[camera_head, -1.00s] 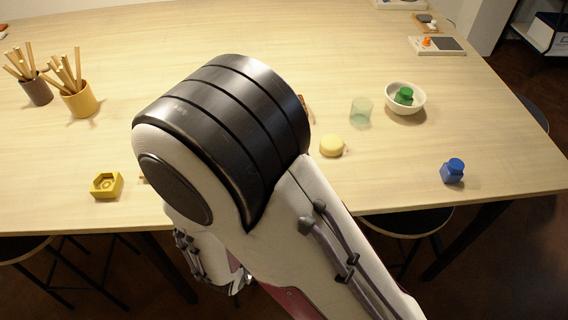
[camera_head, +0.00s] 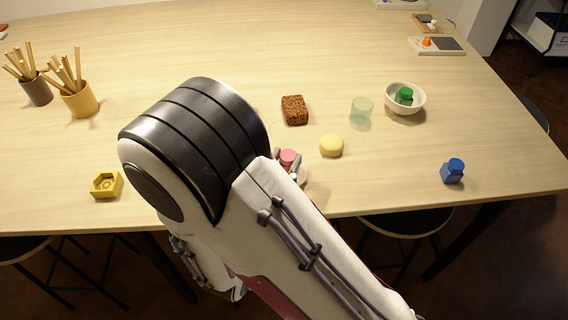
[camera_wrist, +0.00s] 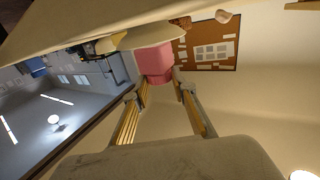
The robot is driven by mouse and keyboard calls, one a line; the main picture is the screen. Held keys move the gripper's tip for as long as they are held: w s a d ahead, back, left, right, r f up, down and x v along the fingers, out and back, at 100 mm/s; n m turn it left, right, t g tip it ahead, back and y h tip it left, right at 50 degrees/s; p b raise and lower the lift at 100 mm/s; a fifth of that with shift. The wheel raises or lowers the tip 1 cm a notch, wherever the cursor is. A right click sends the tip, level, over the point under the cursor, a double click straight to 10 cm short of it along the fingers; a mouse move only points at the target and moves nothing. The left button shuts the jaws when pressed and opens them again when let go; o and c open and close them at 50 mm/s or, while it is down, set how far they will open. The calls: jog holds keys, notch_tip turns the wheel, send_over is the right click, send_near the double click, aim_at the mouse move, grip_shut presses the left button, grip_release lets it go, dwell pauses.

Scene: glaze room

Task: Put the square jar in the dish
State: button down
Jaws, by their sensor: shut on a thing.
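My gripper (camera_wrist: 164,92) is shut on a pink jar (camera_wrist: 155,62), which looks blocky in the wrist view. In the head view the pink top of the jar (camera_head: 287,157) shows beside my arm, near the table's front edge; its lower part is hidden. A white round dish (camera_head: 391,104) stands at the right of the table, with a green jar (camera_head: 404,95) inside. A blue jar (camera_head: 452,172) with a blocky body and round lid stands near the front right edge. The pink jar is left of the dish and apart from it.
A yellow hexagonal piece (camera_head: 106,185) and stick-filled cups (camera_head: 79,101) are at left. The back middle is clear.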

jog(key=shift+f, duration=0.35)
jog(key=shift+f, duration=0.3)
jog(key=c, duration=1.6)
grip_release()
jog(key=shift+c, duration=0.2)
jog(key=shift+r, duration=0.15)
jog(key=shift+r, duration=0.15)
jog(key=shift+s+a, duration=0.1)
jog(key=shift+s, duration=0.05)
jog(key=v, duration=1.1)
jog(key=shift+s, duration=0.3)
jog(key=shift+a, duration=0.1)
